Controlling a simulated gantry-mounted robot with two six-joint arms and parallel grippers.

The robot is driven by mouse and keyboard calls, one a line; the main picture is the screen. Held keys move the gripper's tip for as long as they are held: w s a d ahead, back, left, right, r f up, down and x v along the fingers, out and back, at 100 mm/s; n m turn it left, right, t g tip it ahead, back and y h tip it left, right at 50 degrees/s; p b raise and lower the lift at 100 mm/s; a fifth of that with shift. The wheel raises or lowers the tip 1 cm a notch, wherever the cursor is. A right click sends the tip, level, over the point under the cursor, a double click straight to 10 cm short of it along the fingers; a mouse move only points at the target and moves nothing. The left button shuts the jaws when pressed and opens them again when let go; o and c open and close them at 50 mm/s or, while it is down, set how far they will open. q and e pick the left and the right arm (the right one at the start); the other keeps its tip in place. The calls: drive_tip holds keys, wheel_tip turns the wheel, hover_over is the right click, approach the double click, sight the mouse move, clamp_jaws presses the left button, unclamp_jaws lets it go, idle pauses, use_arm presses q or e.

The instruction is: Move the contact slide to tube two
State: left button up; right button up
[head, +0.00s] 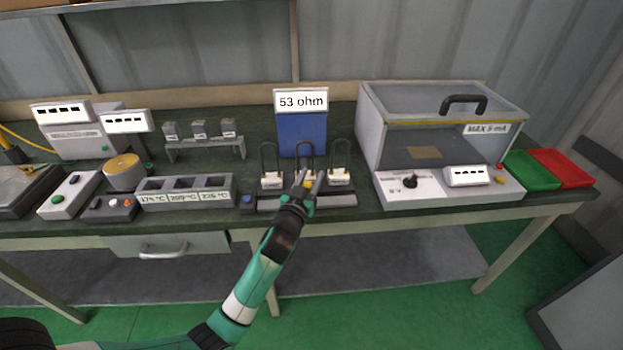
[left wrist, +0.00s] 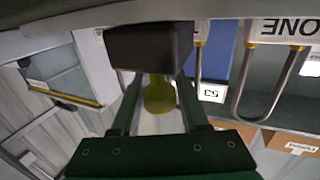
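Three U-shaped heating tubes stand in a row on a dark holder: left (head: 268,158), middle (head: 304,150) and right (head: 341,156). My left gripper (head: 309,180) is in front of the middle tube and hides its lower part. A yellow knob (left wrist: 158,96), on what looks like the dark contact slide (left wrist: 150,46), lies between my left fingers (left wrist: 158,88). The fingers look apart, with gaps beside the knob. A tube label reading "ONE" (left wrist: 285,28) shows upside down at the upper right of the left wrist view. My right gripper is out of view.
A blue panel (head: 301,135) with a "53 ohm" sign (head: 301,101) stands behind the tubes. A clear-topped test box (head: 370,130) is to the right, with green (head: 532,171) and red (head: 562,168) trays beyond. A three-slot block (head: 186,198) is to the left.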

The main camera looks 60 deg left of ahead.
use_arm(q)
drive_tip(key=shift+o, duration=1.2)
drive_tip(key=shift+s+d, duration=0.1)
drive_tip(key=p+v, duration=0.2)
drive_tip(key=v, duration=0.9)
drive_tip(key=shift+s+d, duration=0.15)
drive_tip(key=shift+r, duration=0.1)
